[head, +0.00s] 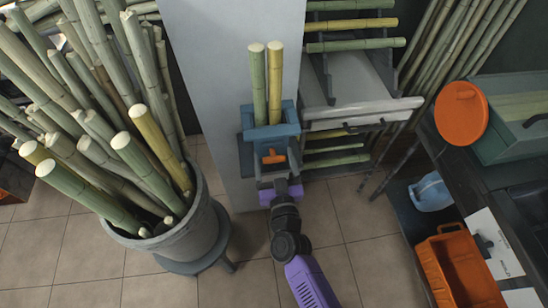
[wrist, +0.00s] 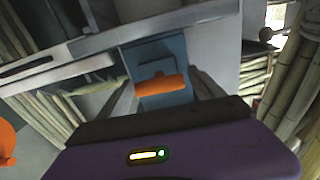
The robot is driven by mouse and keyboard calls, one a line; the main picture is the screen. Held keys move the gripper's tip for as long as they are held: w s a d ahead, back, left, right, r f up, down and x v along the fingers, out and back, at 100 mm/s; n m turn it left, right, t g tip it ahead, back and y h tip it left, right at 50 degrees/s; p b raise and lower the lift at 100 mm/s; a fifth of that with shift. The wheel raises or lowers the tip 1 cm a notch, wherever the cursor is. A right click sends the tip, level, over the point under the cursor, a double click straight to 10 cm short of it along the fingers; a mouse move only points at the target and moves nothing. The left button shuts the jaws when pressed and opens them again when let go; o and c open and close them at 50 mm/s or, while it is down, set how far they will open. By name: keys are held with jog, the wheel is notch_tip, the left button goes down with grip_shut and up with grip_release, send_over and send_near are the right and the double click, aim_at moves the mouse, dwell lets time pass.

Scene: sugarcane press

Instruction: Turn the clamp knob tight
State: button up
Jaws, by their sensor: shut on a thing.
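The clamp knob (head: 273,158) is an orange bar-shaped handle on the front of the blue clamp (head: 288,115). Two cane stalks (head: 267,85) stand upright in the clamp. In the wrist view the knob (wrist: 161,87) lies crosswise and slightly tilted, between my two dark fingers, with the blue clamp plate (wrist: 152,57) behind it. My gripper (head: 274,168) is at the knob from the front and is shut on it. The exact finger contact is hard to see in either view.
A grey tub (head: 190,235) of cane stalks stands at left. A rack (head: 345,85) with cane is behind right. At right are an orange round lid (head: 461,113), a blue jug (head: 431,193) and an orange crate (head: 455,272). The tiled floor around my arm is clear.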

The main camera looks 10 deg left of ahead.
jog(key=m, duration=0.8)
jog(key=shift+d+f+m+b, duration=0.1)
jog(key=shift+m+b, duration=0.2)
jog(key=shift+b, duration=0.1)
jog(key=m+b, duration=0.1)
jog(key=m, duration=0.3)
jog(key=shift+m, duration=0.3)
jog(key=shift+m+b, duration=0.55)
jog(key=shift+m, duration=1.75)
jog(key=o, duration=1.4)
jog(key=shift+c, duration=0.2)
jog(key=shift+f, duration=0.1)
